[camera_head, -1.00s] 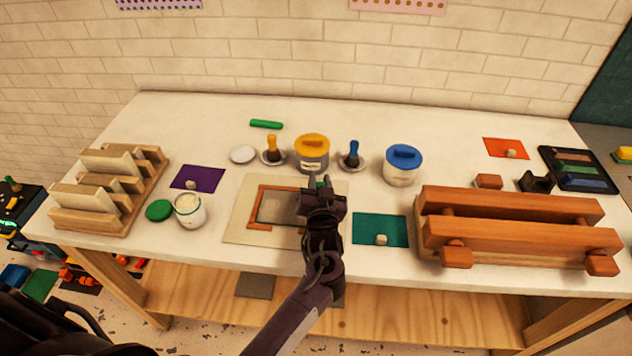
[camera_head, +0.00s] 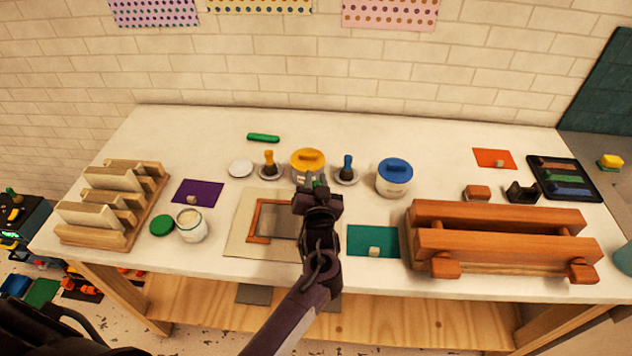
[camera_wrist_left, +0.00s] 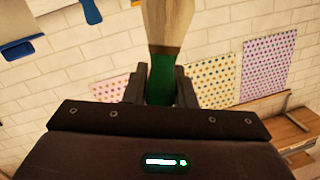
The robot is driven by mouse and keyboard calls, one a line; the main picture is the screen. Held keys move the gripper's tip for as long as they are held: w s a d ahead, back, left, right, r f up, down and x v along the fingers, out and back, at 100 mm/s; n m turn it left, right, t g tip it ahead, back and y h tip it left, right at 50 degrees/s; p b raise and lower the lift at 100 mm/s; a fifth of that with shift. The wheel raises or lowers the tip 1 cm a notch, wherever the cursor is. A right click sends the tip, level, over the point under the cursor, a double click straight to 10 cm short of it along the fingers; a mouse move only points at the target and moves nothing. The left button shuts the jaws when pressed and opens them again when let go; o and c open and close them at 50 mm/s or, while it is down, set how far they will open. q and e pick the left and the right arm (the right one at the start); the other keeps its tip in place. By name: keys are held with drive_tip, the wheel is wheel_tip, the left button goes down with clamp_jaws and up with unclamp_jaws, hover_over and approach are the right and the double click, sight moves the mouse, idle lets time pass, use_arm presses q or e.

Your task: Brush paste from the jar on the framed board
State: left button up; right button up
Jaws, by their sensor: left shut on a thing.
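The open glass jar (camera_head: 191,230) of pale paste stands at the left of the table, its green lid (camera_head: 161,225) lying beside it. The framed board (camera_head: 236,240), pale with a brown frame (camera_head: 256,239), lies right of the jar; my arm hides its right part. My left gripper (camera_head: 316,186) is over the board's right side, away from the jar. It is shut on a green-handled brush, whose handle (camera_wrist_left: 161,75) shows between the fingers in the left wrist view, with a tan part beyond. The brush's far end is cut off there. My right gripper is not in view.
A yellow-lidded tub (camera_head: 308,163) and a blue-lidded tub (camera_head: 394,177) stand behind the board, near two small brushes on saucers. A wooden rack (camera_head: 112,205) is at left. A large wooden press (camera_head: 500,235) fills the right front. Purple (camera_head: 198,193) and teal (camera_head: 372,241) mats lie flat.

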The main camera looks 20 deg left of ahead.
use_arm(q)
drive_tip(key=shift+w+d+r, duration=0.1)
drive_tip(key=shift+d+r, duration=0.1)
drive_tip(key=shift+d, duration=0.2)
drive_tip(key=shift+w+d+r, duration=0.1)
drive_tip(key=shift+d+r, duration=0.05)
drive_tip(key=shift+d, duration=0.25)
wheel_tip(320, 180, up, 3)
drive_tip(key=p, duration=0.2)
drive_tip(key=shift+p, duration=0.4)
drive_tip(key=a, duration=0.1)
drive_tip(key=s+a, duration=0.1)
drive_tip(key=a, duration=0.1)
drive_tip(key=s+a, duration=0.1)
drive_tip(key=shift+s+a+f+b, duration=0.25)
drive_tip(key=shift+a+f+b, duration=0.1)
drive_tip(key=s+a+r+m+t+b, duration=0.1)
drive_tip(key=s+a+r+m, duration=0.1)
drive_tip(key=s+a, duration=0.45)
drive_tip(key=shift+t+y, duration=0.3)
drive_tip(key=f+b, duration=0.2)
drive_tip(key=b, duration=0.1)
drive_tip(key=w+a+f+b, duration=0.1)
drive_tip(key=f+b, duration=0.1)
drive_tip(key=shift+a+f, duration=0.1)
